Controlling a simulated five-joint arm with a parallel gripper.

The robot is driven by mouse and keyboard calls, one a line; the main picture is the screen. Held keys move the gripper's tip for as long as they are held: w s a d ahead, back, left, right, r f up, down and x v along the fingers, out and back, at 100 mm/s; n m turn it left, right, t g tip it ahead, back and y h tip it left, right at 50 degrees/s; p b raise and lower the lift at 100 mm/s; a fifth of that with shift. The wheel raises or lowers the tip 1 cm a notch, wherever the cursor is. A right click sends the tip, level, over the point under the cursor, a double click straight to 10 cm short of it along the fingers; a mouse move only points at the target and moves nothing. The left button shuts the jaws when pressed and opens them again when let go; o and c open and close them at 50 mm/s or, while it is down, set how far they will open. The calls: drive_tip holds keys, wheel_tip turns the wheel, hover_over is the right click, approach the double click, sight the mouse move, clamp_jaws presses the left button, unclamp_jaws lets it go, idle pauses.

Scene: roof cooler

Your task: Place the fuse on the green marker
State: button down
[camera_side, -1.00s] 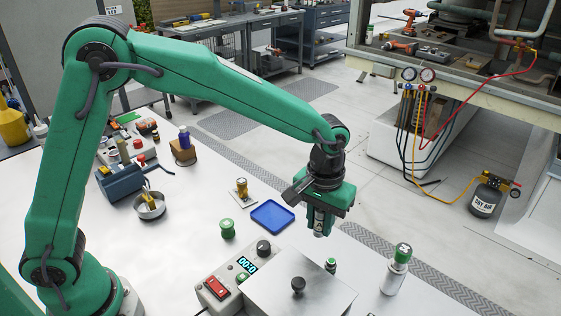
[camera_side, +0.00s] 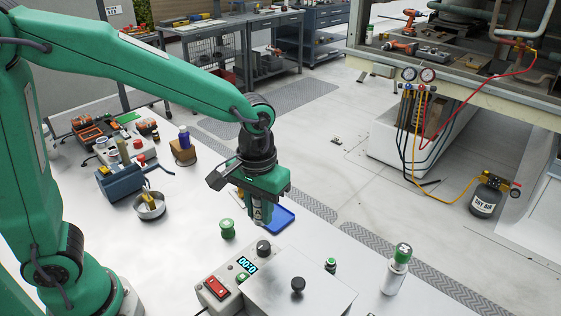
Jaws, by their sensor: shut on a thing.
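My gripper (camera_side: 261,203) points down above the table, left of the blue tray's middle. It is shut on a small silver-grey cylinder with a pale label, which I take for the fuse (camera_side: 260,214); it hangs upright, its upper part hidden between the jaws. A green spool-like piece (camera_side: 227,229) stands left of and nearer than the gripper. I cannot tell for sure which green thing is the marker.
The blue tray (camera_side: 283,221) is partly hidden behind my gripper. A metal bowl (camera_side: 149,206) and blue block (camera_side: 120,183) are at left.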

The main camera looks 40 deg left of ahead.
drive_tip(key=s+a, duration=0.4)
drive_tip(key=s, duration=0.1)
hover_over(227, 222)
wheel_tip(227, 222, down, 7)
drive_tip(key=shift+r, duration=0.2)
drive_tip(key=shift+s+f, duration=0.1)
drive_tip(key=shift+f, duration=1.9)
drive_tip(key=shift+f, duration=0.15)
drive_tip(key=c, duration=1.2)
unclamp_jaws()
wheel_tip(227, 222, up, 12)
